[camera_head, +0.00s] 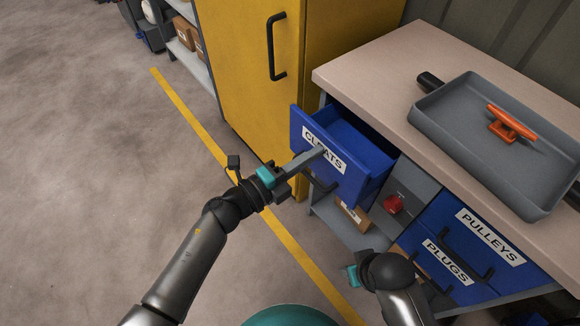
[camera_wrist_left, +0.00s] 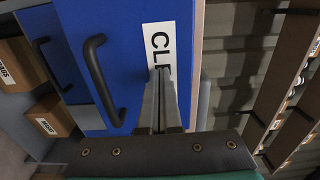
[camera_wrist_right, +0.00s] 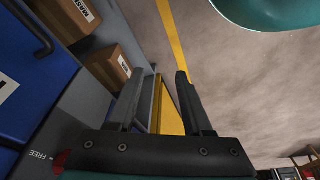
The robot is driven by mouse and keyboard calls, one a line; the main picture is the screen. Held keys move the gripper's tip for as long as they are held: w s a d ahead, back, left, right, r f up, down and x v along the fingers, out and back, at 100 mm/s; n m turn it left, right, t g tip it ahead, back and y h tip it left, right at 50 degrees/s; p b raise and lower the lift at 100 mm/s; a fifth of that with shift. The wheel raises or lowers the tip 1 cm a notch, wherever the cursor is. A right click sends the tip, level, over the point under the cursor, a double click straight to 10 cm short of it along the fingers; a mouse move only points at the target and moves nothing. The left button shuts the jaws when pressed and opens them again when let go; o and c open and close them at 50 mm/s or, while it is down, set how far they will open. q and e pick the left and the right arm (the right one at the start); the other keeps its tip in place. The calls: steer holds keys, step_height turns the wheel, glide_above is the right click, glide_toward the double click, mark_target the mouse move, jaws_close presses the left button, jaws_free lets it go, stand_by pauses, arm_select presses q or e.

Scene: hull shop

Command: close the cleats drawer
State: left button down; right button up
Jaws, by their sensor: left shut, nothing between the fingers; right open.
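The blue cleats drawer (camera_head: 340,151) stands pulled out from under the workbench, and its inside looks empty where it shows. Its front panel carries a white CLEATS label (camera_head: 333,158), part of which my left gripper hides. My left gripper (camera_head: 318,152) is shut and empty, its fingertips at the label, touching or very close to the panel. In the left wrist view the drawer front (camera_wrist_left: 120,40) and its dark handle (camera_wrist_left: 98,80) fill the middle, the fingertips beside the label. My right gripper (camera_wrist_right: 155,85) is open and empty, low in front of the bench, away from the drawer.
The pulleys drawer (camera_head: 455,225) and plugs drawer (camera_head: 440,268) look shut. A grey tray (camera_head: 450,140) with an orange cleat (camera_head: 508,122) lies on the benchtop (camera_head: 375,75). A yellow cabinet (camera_head: 235,60) stands left of the bench. Cardboard boxes (camera_wrist_right: 110,68) sit on the low shelf. Open floor lies left.

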arm_select(q)
steer(key=b+x, duration=0.2)
steer(key=x, duration=0.8)
steer(key=shift+w+d, duration=0.2)
steer(key=shift+d, duration=0.1)
arm_select(e)
step_height(320, 180, up, 6)
steer(key=t, duration=0.1)
steer(key=shift+w+a, duration=0.3)
steer(key=shift+w, duration=0.1)
arm_select(q)
steer(key=shift+r, duration=0.25)
